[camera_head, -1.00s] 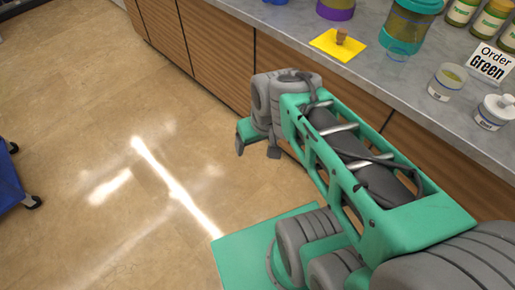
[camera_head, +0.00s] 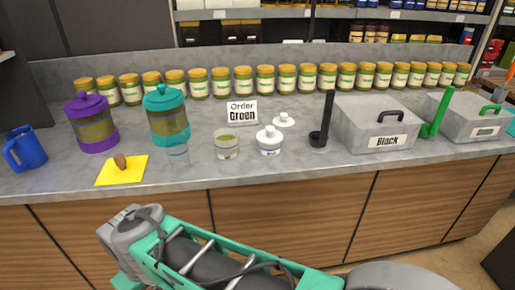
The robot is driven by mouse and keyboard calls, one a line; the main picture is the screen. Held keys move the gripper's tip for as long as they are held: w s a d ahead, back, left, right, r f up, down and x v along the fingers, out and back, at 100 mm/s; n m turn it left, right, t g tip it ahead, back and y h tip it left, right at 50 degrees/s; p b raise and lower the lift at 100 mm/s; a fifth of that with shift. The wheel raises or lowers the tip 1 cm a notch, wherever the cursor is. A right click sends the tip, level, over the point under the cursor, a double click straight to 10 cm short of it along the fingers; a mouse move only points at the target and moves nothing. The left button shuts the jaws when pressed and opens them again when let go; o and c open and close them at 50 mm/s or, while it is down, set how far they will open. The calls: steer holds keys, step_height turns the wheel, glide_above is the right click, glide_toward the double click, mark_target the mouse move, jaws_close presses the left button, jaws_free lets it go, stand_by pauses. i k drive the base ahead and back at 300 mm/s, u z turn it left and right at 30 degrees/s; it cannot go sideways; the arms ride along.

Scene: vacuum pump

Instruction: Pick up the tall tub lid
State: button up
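A white lid with a knob (camera_head: 284,120) lies on the grey counter, behind a short white tub (camera_head: 269,141) that has a similar white knobbed top. An open clear tub with green contents (camera_head: 227,144) stands left of the white tub. I cannot tell for certain which white top is the tall tub lid.
Purple (camera_head: 93,128) and teal (camera_head: 167,118) lidded jars, a clear cup (camera_head: 178,154), a yellow mat (camera_head: 121,171) and a blue mug (camera_head: 24,148) stand left. An Order Green sign (camera_head: 241,112) and a row of jars are behind. A black-handled tool (camera_head: 322,120) and grey boxes (camera_head: 378,126) stand right.

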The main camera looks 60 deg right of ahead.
mark_target(283, 121)
steer(key=z, duration=1.45)
